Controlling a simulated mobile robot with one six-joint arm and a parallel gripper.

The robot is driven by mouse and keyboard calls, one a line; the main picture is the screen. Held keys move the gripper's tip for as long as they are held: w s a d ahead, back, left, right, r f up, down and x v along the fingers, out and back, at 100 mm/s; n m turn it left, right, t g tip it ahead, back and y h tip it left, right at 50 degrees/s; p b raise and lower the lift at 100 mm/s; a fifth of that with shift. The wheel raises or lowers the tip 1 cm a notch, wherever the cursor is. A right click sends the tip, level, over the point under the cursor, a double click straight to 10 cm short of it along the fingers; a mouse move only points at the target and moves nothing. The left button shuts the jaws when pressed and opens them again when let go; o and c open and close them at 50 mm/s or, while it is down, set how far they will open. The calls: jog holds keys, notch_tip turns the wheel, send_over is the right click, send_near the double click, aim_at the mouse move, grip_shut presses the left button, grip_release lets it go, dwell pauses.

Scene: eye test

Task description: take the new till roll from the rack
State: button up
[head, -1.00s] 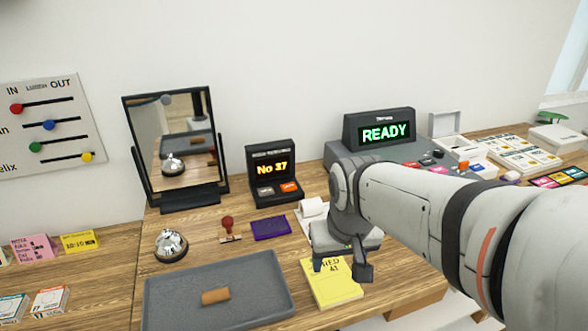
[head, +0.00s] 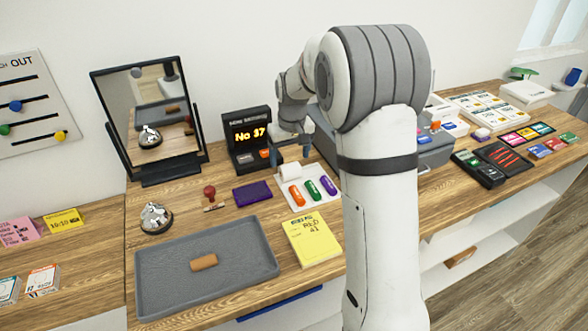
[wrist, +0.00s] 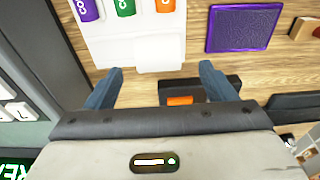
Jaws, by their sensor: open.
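A white rack (head: 307,200) lies on the wooden counter with an orange, a green and a purple labelled piece in a row. A plain white roll-like piece (head: 290,172) sits at its back edge; I take it for the till roll. My gripper (head: 291,151) is open and empty, above and just behind it. In the wrist view the rack (wrist: 112,49) is at the top, and the white roll (wrist: 160,56) lies just beyond my open fingertips (wrist: 161,69), roughly centred between them and apart from both. Its height below the fingers is hard to tell.
The No 37 display (head: 249,138) stands close behind my gripper. A purple pad (head: 252,193), a stamp (head: 211,198), a yellow pad (head: 314,239) and a grey tray (head: 150,297) holding a brown cylinder (head: 204,262) are nearby. My arm hides much of the grey till.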

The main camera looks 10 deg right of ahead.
aim_at(290, 165)
jog(key=f, duration=0.3)
jog(key=w+f+p, duration=0.1)
jog(key=f, duration=0.1)
jog(key=shift+f, duration=0.2)
jog(key=c, duration=1.1)
